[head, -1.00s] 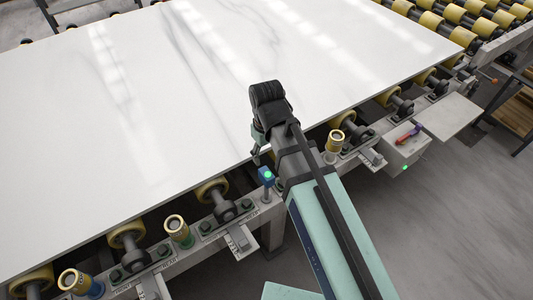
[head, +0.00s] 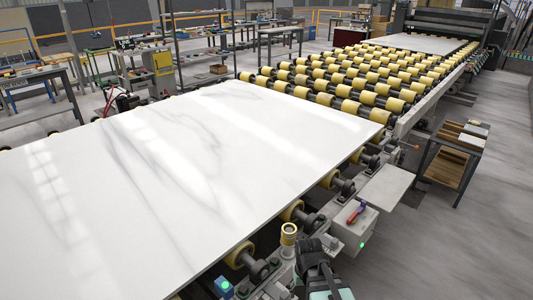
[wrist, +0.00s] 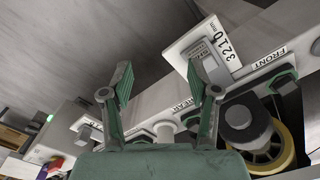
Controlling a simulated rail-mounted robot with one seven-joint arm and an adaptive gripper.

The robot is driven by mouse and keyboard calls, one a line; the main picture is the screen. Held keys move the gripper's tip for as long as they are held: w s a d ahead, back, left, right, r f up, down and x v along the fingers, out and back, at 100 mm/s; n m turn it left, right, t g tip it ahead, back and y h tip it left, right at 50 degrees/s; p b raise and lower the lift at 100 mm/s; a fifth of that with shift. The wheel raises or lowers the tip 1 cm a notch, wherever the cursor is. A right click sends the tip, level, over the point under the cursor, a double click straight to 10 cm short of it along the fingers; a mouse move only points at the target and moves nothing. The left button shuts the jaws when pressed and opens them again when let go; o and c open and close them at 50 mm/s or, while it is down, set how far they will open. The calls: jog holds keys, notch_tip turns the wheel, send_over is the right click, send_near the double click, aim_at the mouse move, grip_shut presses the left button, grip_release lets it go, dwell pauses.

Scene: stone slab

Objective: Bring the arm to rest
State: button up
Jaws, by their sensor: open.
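My gripper (wrist: 160,78) is open and empty in the wrist view, its two green fingers apart. Behind the fingers are the conveyor's side rail, a plate marked "3210 mm" (wrist: 222,45) and labels reading "FRONT" and "REAR". In the head view, part of my arm shows at the bottom edge, beside the conveyor's near side; its fingers cannot be made out there. The white veined stone slab (head: 190,165) lies flat on the rollers to the left of my arm.
Yellow rollers (head: 375,80) run to the back right. A gold-topped cylinder (head: 289,233) and a grey box (head: 352,222) with a red-and-purple item on top stand along the near rail. A small cart (head: 462,150) stands at right. The floor (head: 450,240) at lower right is clear.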

jog(key=s+d+f+m, duration=0.2)
jog(key=s+d+f, duration=0.1)
jog(key=d+f, duration=0.2)
jog(key=s+f+g, duration=0.3)
jog(key=s+f, duration=0.5)
jog(key=s, duration=0.6)
jog(key=s+f+g, duration=0.3)
jog(key=s+f, duration=0.6)
jog(key=s, duration=0.5)
jog(key=shift+s+g, duration=0.2)
jog(key=shift+g, duration=0.2)
